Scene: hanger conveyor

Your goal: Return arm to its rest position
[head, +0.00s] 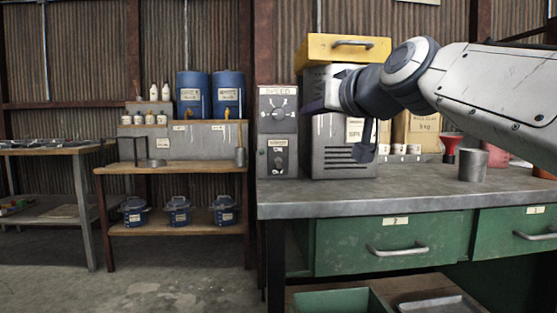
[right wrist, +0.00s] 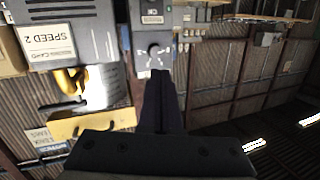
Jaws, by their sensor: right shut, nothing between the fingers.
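My right arm (head: 490,85) reaches in from the right above the workbench. Its gripper (head: 308,107) points left, in front of the grey vented box and close to the right side of the speed control panel (head: 264,133). In the right wrist view the two dark fingers (right wrist: 160,76) are together with nothing between them, and their tips show just below the speed dial (right wrist: 155,50). The dial also shows in the head view (head: 278,114). I cannot tell whether the fingers touch the panel. My left gripper is not in view.
A yellow case (head: 345,48) sits on the grey vented box (head: 336,160). A red funnel (head: 450,146) and a metal cup (head: 472,165) stand on the workbench (head: 400,192) below my arm. The bench front is clear. Shelves with blue drums (head: 193,95) stand left.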

